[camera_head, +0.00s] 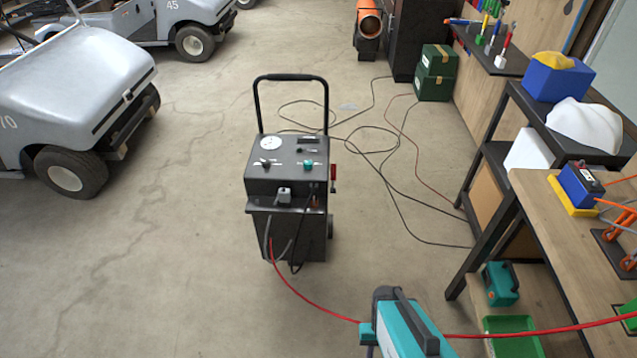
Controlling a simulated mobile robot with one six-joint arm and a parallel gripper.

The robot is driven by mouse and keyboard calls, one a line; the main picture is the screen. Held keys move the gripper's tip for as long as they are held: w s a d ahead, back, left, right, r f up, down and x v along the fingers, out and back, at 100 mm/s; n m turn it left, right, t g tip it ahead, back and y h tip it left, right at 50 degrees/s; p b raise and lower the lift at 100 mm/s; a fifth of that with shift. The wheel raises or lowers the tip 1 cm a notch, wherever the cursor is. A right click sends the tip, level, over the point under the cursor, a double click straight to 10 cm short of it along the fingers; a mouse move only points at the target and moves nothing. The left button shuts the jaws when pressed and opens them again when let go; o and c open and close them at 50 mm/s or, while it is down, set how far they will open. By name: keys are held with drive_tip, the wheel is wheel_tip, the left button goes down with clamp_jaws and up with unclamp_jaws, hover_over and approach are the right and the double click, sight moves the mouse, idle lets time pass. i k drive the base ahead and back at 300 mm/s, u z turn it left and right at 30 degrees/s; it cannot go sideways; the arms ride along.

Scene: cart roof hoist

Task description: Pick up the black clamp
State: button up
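A dark charger cart (287,170) stands upright on the floor near the middle, with a dial and knobs on its sloped top. A small dark shape that looks like the black clamp (315,191) is at the cart's front right edge. A black cable loops below it. Its jaws are too small to make out. A teal and black part (405,328), which looks like the end of my arm, is at the bottom, to the right of and nearer than the cart, apart from the dark shape. My gripper's fingertips cannot be made out.
A red cable (308,298) runs from the cart past the teal part toward the workbench (560,225) at right. A blue battery (579,186) sits on the bench. Black cables (395,195) lie behind the cart. Grey golf carts (75,95) stand at left. The floor left of the cart is clear.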

sight(315, 198)
drive_tip(key=u, duration=0.05)
drive_tip(key=i, duration=0.55)
drive_tip(key=z, duration=0.8)
drive_tip(key=k, duration=0.1)
drive_tip(key=u, duration=3.15)
drive_tip(key=i, duration=0.6)
drive_tip(key=z, duration=0.05)
